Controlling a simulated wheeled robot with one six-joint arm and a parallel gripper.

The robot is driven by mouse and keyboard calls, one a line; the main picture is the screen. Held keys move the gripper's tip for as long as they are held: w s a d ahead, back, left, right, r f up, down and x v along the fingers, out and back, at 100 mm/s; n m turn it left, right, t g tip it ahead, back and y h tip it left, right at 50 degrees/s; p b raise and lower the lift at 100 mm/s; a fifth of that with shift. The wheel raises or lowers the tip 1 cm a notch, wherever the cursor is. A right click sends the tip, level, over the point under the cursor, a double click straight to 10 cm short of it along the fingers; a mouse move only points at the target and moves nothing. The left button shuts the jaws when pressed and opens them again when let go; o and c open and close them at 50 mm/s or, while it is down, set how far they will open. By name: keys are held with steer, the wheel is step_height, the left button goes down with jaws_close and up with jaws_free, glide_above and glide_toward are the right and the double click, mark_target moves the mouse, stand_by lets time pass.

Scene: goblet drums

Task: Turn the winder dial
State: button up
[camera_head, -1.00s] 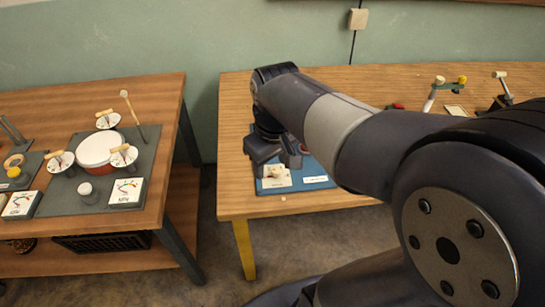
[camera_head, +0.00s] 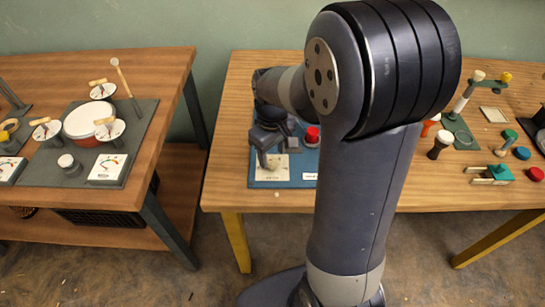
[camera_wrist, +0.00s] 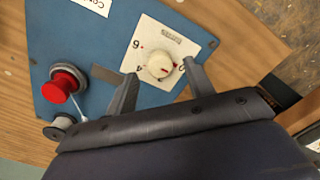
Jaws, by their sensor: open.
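The winder dial is a round cream knob (camera_wrist: 159,66) with a small red mark, on a white plate (camera_wrist: 150,42) printed with numbers in the wrist view. The plate lies on a blue board (camera_wrist: 55,28). My gripper (camera_wrist: 160,69) is open, with one finger on each side of the dial. I cannot tell whether either finger touches it. In the head view, my gripper (camera_head: 270,152) is over the plate (camera_head: 272,174) on the blue board (camera_head: 297,166), and the dial itself is hidden.
A red push button (camera_wrist: 60,88) and a grey spool-like part (camera_wrist: 60,122) stand beside the dial. A white label (camera_wrist: 92,4) lies on the board. Drums and small parts, including a green block (camera_head: 490,174), stand at the right. Another bench (camera_head: 150,75) stands left across a gap.

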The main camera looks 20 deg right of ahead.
steer(key=shift+f, duration=1)
steer(key=c, duration=1)
steer(key=shift+o, duration=0.2)
steer(key=shift+m, duration=0.4)
steer(key=m+p, duration=0.1)
steer(key=m, duration=0.3)
steer(key=shift+m, duration=0.3)
steer(key=m, duration=0.6)
steer(key=shift+p, duration=0.4)
steer(key=shift+m, duration=0.3)
